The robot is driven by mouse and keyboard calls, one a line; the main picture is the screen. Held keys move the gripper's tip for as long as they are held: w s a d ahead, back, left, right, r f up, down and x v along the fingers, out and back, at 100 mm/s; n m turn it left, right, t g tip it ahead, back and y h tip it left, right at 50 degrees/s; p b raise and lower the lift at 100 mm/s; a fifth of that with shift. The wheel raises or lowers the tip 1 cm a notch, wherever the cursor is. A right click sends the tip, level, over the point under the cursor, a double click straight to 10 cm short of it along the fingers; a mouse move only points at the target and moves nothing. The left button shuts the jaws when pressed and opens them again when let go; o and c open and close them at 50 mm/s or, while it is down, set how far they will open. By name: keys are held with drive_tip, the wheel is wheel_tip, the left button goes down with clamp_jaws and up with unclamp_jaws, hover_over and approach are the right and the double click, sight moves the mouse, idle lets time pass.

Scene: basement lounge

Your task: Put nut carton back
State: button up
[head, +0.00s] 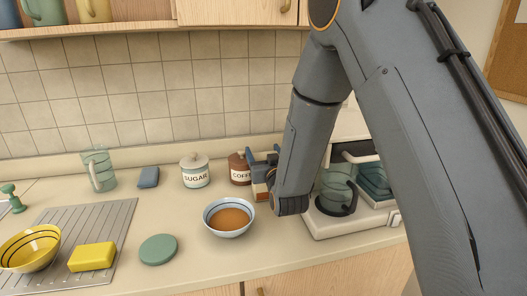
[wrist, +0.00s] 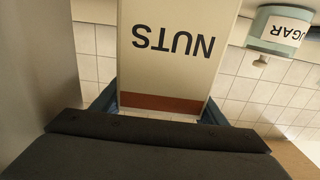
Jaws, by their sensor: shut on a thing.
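The nut carton (wrist: 165,50), cream with a brown band and the word NUTS, fills the middle of the wrist view. It appears upside down there, as does the sugar jar, so the carton is upright. My gripper (wrist: 158,108) is shut on it, with a blue finger at each side. In the head view my gripper (head: 263,165) is at the back of the counter, right beside the coffee jar (head: 239,170). Only a small part of the carton (head: 259,190) shows there, the rest hidden by my arm. I cannot tell whether its base touches the counter.
The sugar jar (head: 195,171) stands left of the coffee jar. A bowl of brown soup (head: 229,218) stands in front of my gripper. A coffee machine (head: 325,222) is close on the right.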

drive_tip(key=shift+f, duration=0.15)
drive_tip(key=o, duration=1.6)
drive_tip(key=b+v, duration=0.2)
drive_tip(key=v, duration=1)
drive_tip(key=shift+r+b, duration=0.2)
drive_tip(key=shift+b, duration=0.2)
